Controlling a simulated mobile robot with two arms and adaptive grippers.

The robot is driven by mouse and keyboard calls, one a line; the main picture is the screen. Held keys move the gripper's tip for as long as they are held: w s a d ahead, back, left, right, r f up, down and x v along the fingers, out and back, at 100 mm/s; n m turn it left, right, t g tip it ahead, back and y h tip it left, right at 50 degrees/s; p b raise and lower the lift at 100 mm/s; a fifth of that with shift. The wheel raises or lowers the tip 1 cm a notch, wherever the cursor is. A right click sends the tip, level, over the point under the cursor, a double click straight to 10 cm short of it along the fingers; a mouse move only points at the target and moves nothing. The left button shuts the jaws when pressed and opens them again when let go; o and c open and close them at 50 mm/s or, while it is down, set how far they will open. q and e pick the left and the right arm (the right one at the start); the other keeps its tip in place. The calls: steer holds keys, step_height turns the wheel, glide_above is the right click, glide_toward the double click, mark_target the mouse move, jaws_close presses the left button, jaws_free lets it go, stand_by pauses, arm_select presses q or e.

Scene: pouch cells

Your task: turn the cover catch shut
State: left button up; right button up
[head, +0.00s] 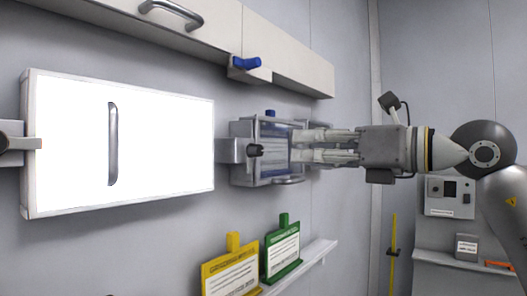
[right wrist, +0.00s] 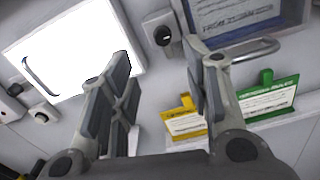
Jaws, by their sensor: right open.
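A grey box (head: 240,170) with a clear, blue-tinted front cover (head: 273,166) is on the wall in the head view. A dark round knob (head: 255,150) on a grey block at the box's left side looks like the cover catch; it also shows in the right wrist view (right wrist: 162,36). I cannot tell its turn angle. A grey bar handle (head: 288,181) runs along the cover's lower edge. My right gripper (head: 297,145) is open and empty at the box's right part, its fingers hiding some of the cover. The fingers also show apart in the right wrist view (right wrist: 160,75). My left gripper is out of view.
A bright white panel (head: 75,150) with a vertical handle is left of the box. A cabinet (head: 210,25) with a blue catch (head: 245,62) hangs above. Yellow (head: 230,275) and green (head: 283,250) tag holders stand on a shelf below.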

mark_target(261, 150)
steer(key=p+x, duration=0.4)
steer(key=x, duration=0.6)
steer(key=shift+d, duration=0.1)
steer(key=shift+w+a+f, duration=0.1)
steer(key=shift+w+a, duration=0.35)
steer(key=shift+w, duration=0.1)
steer(key=shift+s, duration=0.1)
steer(key=shift+c, duration=0.5)
jaws_close()
